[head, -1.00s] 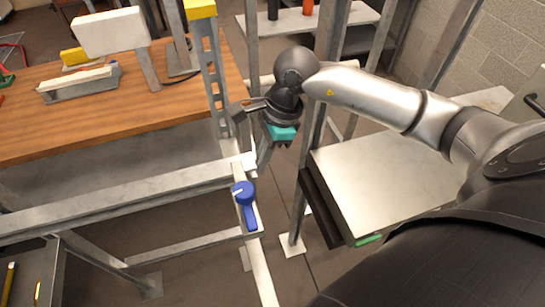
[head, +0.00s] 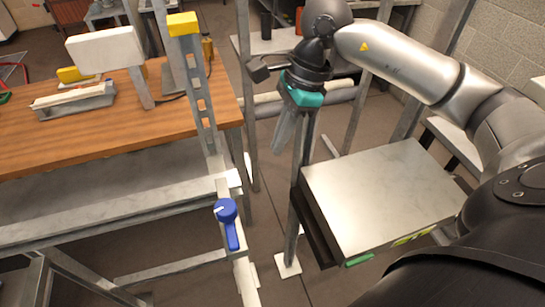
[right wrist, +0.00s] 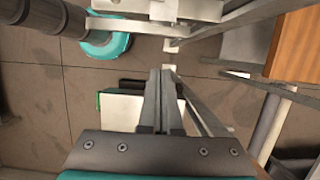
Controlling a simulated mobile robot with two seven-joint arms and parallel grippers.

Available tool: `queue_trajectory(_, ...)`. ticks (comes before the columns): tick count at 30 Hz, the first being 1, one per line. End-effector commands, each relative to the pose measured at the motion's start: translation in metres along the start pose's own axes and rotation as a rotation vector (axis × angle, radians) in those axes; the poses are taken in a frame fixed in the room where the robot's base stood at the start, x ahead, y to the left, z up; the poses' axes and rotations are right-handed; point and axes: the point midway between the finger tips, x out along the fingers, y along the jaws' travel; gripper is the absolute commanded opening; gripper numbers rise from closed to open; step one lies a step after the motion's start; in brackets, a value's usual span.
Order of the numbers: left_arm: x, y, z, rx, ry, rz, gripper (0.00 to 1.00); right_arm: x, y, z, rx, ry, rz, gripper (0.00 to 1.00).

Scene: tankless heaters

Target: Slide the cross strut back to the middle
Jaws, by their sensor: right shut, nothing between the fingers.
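I cannot tell for sure which bar is the cross strut. A grey perforated upright (head: 198,92) with a yellow cap rises at the right edge of the wooden bench top. Below it, a pale metal rail (head: 240,270) carries a blue lever clamp (head: 228,222) and meets a long horizontal grey bar (head: 90,218). My right gripper (head: 280,147) hangs to the right of the upright and lever, apart from both, fingers pointing down, shut and empty. In the right wrist view its fingers (right wrist: 163,73) are together above the floor. My left gripper is not in view.
The wooden bench top (head: 60,140) lies at the left, with a white block (head: 105,48) on a stand. A grey metal box (head: 380,200) stands at the right under my arm. Grey posts stand around my gripper. Floor shows between the rail and the box.

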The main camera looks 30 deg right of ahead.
Motion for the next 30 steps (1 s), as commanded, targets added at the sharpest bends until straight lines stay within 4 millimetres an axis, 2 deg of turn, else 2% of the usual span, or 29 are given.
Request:
queue_trajectory(5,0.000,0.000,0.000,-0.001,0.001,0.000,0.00,-0.011,0.000,0.000,-0.001,0.000,0.000,0.00)
queue_trajectory(11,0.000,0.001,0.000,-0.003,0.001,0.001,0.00,-0.012,0.001,0.000,-0.001,-0.001,0.001,0.00)
queue_trajectory(14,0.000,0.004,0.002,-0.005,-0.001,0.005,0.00,-0.008,0.002,0.008,-0.002,-0.031,0.007,0.00)
queue_trajectory(17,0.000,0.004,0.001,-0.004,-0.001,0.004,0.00,0.001,0.010,0.034,-0.001,-0.142,0.030,0.00)
queue_trajectory(22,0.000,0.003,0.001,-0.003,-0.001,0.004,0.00,0.008,0.034,0.116,0.061,-0.512,0.115,0.00)
queue_trajectory(24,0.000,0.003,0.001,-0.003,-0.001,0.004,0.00,0.001,0.044,0.150,0.118,-0.685,0.161,0.00)
queue_trajectory(27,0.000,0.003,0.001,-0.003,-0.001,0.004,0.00,-0.018,0.052,0.190,0.228,-0.922,0.233,0.00)
queue_trajectory(30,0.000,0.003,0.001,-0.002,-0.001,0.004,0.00,-0.043,0.052,0.218,0.372,-1.148,0.310,0.00)
